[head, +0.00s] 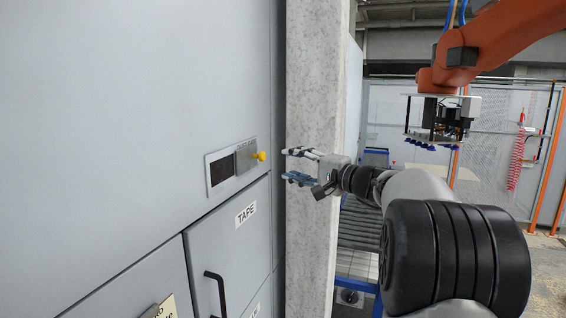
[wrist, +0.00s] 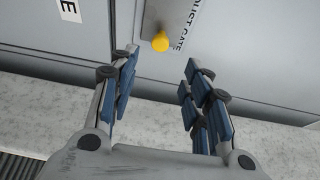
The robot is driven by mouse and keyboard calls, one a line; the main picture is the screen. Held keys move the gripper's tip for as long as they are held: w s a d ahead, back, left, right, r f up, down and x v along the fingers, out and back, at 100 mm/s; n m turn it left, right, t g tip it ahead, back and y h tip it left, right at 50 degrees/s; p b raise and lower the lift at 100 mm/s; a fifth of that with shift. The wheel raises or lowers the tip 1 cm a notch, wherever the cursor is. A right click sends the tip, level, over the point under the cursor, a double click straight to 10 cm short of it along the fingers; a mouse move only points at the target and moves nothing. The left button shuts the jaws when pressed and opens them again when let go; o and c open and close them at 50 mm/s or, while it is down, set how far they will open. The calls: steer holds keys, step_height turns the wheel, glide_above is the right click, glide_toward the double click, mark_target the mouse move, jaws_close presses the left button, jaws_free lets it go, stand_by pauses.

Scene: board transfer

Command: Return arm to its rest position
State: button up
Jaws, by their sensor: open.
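My gripper (head: 292,165) is open and empty at the end of my outstretched arm, its fingers pointing left toward the grey cabinet (head: 120,90). In the wrist view my gripper (wrist: 160,85) shows two blue-padded fingers well apart with nothing between them. A yellow knob (head: 261,156) sticks out from a metal plate marked as a dust gate. It lies just left of the fingertips in the head view, with a visible gap. In the wrist view the yellow knob (wrist: 160,41) is ahead of the fingers, apart from them.
A grey pillar (head: 318,80) stands right behind my gripper. A door labelled TAPE (head: 246,213) with a black handle (head: 217,292) is below the plate. An orange robot arm (head: 505,35) with a suction tool hangs at the upper right. A roller conveyor (head: 358,225) lies beyond the pillar.

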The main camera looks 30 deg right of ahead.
steer(key=shift+s+d, duration=0.1)
steer(key=shift+s, duration=0.4)
steer(key=s+a+f+n+g+y+b, duration=0.1)
steer(key=s+a+f+n+g+b, duration=0.3)
steer(key=a+f, duration=0.6)
steer(key=s+a+f+n+g+y+b, duration=0.1)
steer(key=s+a+f+n+g+b, duration=0.2)
steer(key=a+f+b, duration=0.6)
steer(key=s+a+f+n+g+h+b, duration=0.3)
steer(key=s+f+b, duration=0.4)
steer(key=s+f, duration=0.8)
steer(key=s+a+f+n+g+h+b, duration=0.2)
steer(key=s+a+f+n+b, duration=0.3)
steer(key=s+f, duration=1)
steer(key=shift+a+f+g+h+b, duration=0.4)
steer(key=shift+a+f+h+b, duration=0.25)
steer(key=shift+f+h+b, duration=0.3)
